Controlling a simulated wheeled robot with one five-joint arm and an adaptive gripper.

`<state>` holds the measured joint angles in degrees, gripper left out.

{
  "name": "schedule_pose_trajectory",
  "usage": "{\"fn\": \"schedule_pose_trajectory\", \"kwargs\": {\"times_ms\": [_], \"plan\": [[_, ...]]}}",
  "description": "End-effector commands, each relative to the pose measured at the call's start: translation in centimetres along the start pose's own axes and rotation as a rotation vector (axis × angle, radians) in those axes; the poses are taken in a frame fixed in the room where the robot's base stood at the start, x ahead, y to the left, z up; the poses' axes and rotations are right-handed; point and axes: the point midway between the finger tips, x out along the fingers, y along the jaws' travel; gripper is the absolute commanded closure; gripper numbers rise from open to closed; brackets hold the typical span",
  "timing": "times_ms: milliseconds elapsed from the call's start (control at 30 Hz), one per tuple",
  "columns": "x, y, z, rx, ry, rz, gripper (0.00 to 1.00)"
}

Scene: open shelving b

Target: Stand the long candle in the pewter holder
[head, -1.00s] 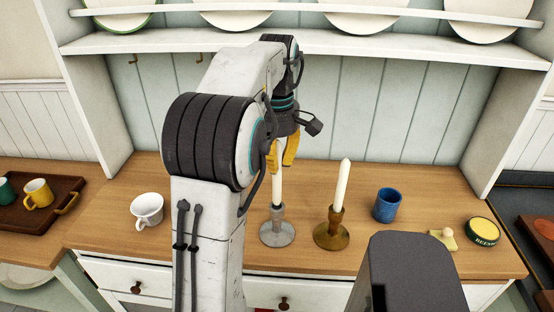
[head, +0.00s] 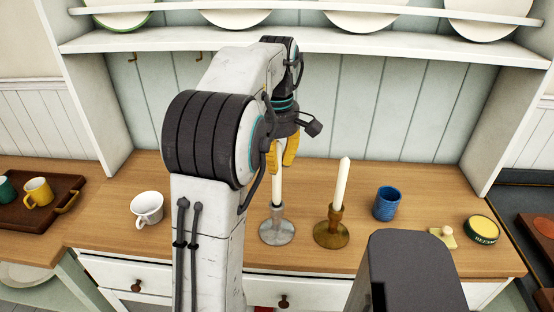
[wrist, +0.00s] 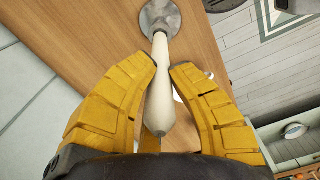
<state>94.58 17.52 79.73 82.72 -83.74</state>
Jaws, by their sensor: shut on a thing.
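The long cream candle (head: 277,190) stands upright, its lower end in the cup of the grey pewter holder (head: 277,231) on the wooden counter. My gripper (head: 281,167) points down and is shut on the upper part of this candle. In the wrist view, the candle (wrist: 162,95) runs between the yellow fingers (wrist: 167,65), with its tapered tip near the palm. Its far end meets the pewter holder (wrist: 160,15). The bottom of the candle inside the cup is hidden.
A brass holder (head: 332,234) with another cream candle (head: 342,184) stands close on the right. A blue cup (head: 387,204), a butter-coloured small item (head: 443,237) and a round tin (head: 482,229) are further right. A white cup (head: 147,208) stands left. A plate shelf (head: 330,40) is above.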

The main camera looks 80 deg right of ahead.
Motion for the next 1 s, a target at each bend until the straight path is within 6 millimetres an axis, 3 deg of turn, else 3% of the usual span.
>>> {"fn": "schedule_pose_trajectory", "kwargs": {"times_ms": [1000], "plan": [[0.83,-0.03,0.0,0.0,0.0,-0.001,1.0]]}}
